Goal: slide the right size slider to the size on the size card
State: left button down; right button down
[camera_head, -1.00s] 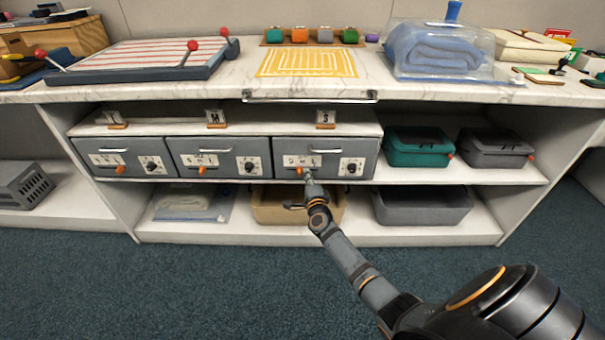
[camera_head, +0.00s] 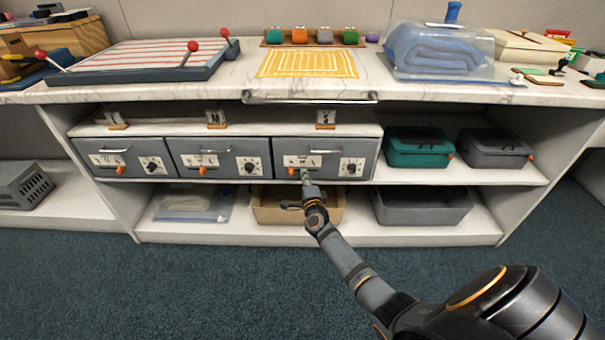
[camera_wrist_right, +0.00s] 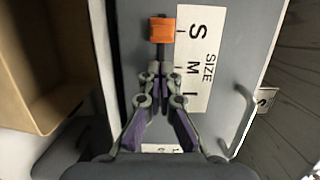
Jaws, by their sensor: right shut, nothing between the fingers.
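The right drawer (camera_head: 326,145) has a size slider with an orange knob (camera_head: 291,171) below a white label. In the right wrist view the orange knob (camera_wrist_right: 161,30) sits level with the S on the label (camera_wrist_right: 197,60) marked SIZE, S, M, L. The size card (camera_head: 326,118) above this drawer reads S. My right gripper (camera_head: 304,174) is shut and empty, just right of the knob in the head view. In the right wrist view its fingertips (camera_wrist_right: 160,69) are by the slider's dark stem; I cannot tell if they touch. My left gripper is out of view.
The middle drawer (camera_head: 220,148) and left drawer (camera_head: 122,150) have similar sliders and dials. The right drawer's dial (camera_head: 351,167) is right of my gripper. A tan bin (camera_head: 268,212) is below. The marble counter's edge (camera_head: 190,93) overhangs the shelf. The floor in front is clear.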

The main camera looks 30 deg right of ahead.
jog(key=a+p+v, duration=0.1)
jog(key=p+v, duration=0.2)
jog(key=v, duration=0.7)
jog(key=shift+w+a+p, duration=0.3)
jog(key=shift+w, duration=0.05)
jog(key=shift+r, duration=0.1)
